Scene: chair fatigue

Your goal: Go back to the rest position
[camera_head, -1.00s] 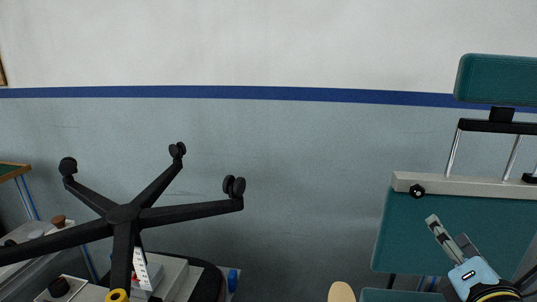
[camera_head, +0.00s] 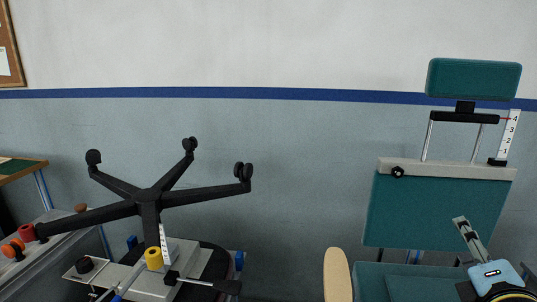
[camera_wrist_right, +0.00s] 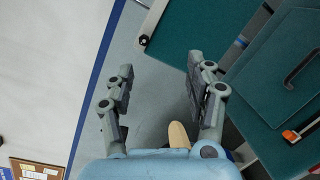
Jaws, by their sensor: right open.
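My right gripper (camera_head: 470,240) is at the lower right of the head view, in front of the teal chair's backrest panel. It also shows in the right wrist view (camera_wrist_right: 160,68), with its two fingers spread wide and nothing between them. My left gripper is out of view.
A teal chair with a headrest (camera_head: 474,80) and backrest (camera_head: 420,205) stands at the right. At the left, an upturned black star-shaped chair base (camera_head: 148,194) with casters rises above a grey machine (camera_head: 95,272) with knobs. A wooden-topped table (camera_head: 20,168) is at the far left. A blue-striped wall is behind.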

